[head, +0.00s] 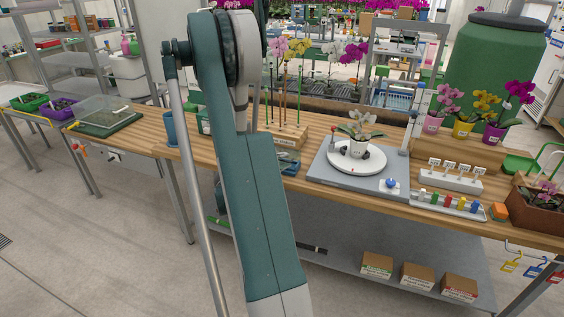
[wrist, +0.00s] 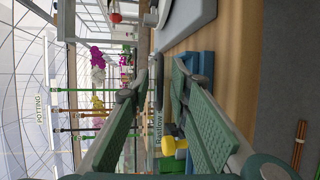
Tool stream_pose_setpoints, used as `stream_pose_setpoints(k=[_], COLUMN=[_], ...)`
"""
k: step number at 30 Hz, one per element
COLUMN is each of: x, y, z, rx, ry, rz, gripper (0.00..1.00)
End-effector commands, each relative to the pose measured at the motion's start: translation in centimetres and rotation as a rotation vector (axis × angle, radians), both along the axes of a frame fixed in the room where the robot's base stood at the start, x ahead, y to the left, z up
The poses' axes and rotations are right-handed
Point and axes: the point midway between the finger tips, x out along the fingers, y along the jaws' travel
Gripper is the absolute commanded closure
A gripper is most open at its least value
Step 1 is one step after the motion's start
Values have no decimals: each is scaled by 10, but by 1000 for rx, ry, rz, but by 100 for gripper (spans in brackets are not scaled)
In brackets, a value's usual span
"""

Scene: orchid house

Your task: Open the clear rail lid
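A clear low lid (head: 103,107) sits over a dark green tray (head: 112,128) on the left end of the bench in the head view. It looks closed, with a pale bar or handle across it; I cannot make out any rail. My gripper (wrist: 163,72) shows in the wrist view, its two green-padded fingers spread apart with nothing held between them. My arm fills the middle of the head view, and the gripper itself does not show there. The lid cannot be made out in the wrist view, so the gripper appears well away from it.
Purple tray (head: 57,108) and green tray (head: 28,102) stand left of the lid. A blue pot (head: 171,128) stands between lid and arm. An orchid turntable base (head: 330,178) and a rack of coloured pieces (head: 450,205) lie right. Bare wood (head: 140,143) shows beside the lid.

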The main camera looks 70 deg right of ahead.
Motion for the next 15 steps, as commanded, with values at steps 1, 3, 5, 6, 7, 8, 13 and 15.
stream_pose_setpoints(k=[1,3,5,6,7,8,13,15], x=[0,0,0,0,0,0,0,0], y=[0,0,0,0,0,0,1,0], z=[0,0,0,0,0,0,-1,0], rx=[0,0,0,0,0,1,2,6], ry=[0,0,0,0,0,0,-1,-1], rz=[0,0,0,0,0,0,0,0], gripper=[80,85,93,98,100,100,100,100])
